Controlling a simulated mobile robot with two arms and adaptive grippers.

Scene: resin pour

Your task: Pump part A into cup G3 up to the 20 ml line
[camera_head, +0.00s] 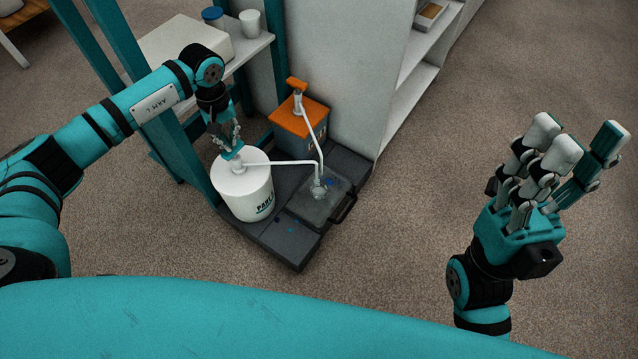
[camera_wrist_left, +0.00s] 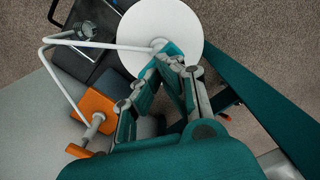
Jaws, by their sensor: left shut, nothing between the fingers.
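The part A container (camera_head: 242,191) is a white drum with black lettering on a dark platform. A white spout runs from its top to the right. My left gripper (camera_head: 232,152) is shut at the teal pump head on top of the drum, with nothing between its fingers. In the left wrist view its fingertips (camera_wrist_left: 172,58) come together over the pump head on the white lid (camera_wrist_left: 185,35). A small clear cup (camera_head: 319,189) stands under the spout ends; its marking and fill level are too small to read. My right gripper (camera_head: 565,160) is open and empty at the right.
A grey container with an orange lid (camera_head: 302,115) and its own pump and white spout stands behind the drum. The cup is on a dark tray (camera_head: 325,210) with a black handle. A shelf (camera_head: 255,46) holds a white cup and a blue-lidded jar. Open carpet lies in front.

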